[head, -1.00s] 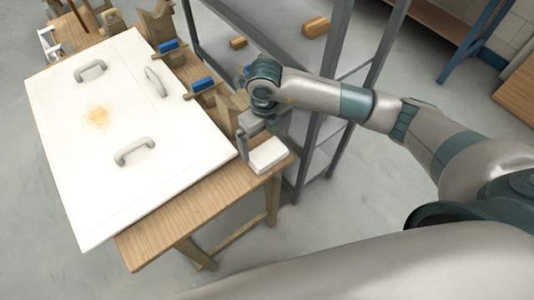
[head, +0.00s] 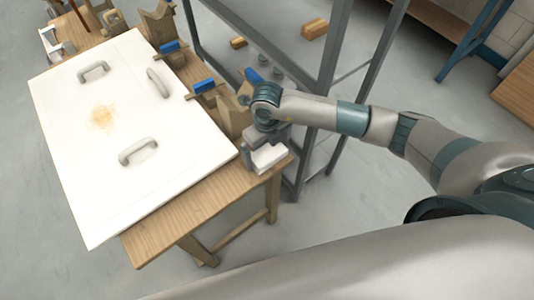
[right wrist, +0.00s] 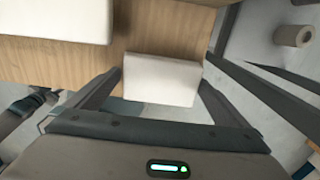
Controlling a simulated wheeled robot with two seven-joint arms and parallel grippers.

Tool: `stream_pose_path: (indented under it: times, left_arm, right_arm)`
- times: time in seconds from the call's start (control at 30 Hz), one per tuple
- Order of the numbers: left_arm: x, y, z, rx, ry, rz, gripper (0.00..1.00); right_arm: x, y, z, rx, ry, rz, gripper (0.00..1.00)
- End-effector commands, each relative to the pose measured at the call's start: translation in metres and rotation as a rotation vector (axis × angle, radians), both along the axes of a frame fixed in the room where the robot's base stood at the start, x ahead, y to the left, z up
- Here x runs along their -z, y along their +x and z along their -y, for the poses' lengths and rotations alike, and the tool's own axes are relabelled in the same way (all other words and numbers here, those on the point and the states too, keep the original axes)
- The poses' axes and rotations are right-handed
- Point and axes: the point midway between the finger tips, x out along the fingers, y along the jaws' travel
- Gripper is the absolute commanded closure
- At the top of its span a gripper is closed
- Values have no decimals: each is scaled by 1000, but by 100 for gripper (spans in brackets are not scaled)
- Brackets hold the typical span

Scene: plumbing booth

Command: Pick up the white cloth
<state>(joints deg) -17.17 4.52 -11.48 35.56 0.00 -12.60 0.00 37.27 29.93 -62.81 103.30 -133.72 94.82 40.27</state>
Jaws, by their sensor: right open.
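The white cloth (head: 270,156) is a folded, block-like pad near the right front corner of the wooden table, beside the large white panel. My right gripper (head: 258,153) is over it, and its body hides the cloth's far part in the head view. In the right wrist view the cloth (right wrist: 160,78) lies between the two spread fingertips of the right gripper (right wrist: 160,86). My left gripper is not in view.
The white panel (head: 115,185) with grey handles and a brownish stain covers most of the table (head: 160,235). Blue-handled clamps (head: 203,87) and wooden blocks stand along its right edge. A grey metal frame (head: 325,90) rises just behind my right arm.

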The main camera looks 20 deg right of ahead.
Motion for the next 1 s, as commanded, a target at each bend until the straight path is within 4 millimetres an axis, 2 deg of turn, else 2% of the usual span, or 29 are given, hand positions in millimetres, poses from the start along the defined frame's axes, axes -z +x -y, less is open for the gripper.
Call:
stream_pose_path:
  times: [0.07, 0.2, 0.67, 0.77, 0.93, 1.0]
  left_arm:
    - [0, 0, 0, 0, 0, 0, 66]
    - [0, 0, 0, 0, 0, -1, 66]
    - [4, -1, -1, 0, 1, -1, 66]
    - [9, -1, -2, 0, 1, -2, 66]
    - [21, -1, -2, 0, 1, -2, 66]
    - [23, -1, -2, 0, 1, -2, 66]
  right_arm:
    - [0, 0, 0, 0, 0, 0, 0]
    - [0, 0, 0, 0, 0, 0, 29]
    - [-7, 1, 0, -1, 0, 2, 29]
    - [-15, 1, 0, -1, 1, 3, 29]
    - [-40, 2, 0, -1, 1, 6, 29]
    - [-46, -11, -8, -5, 4, 2, 29]
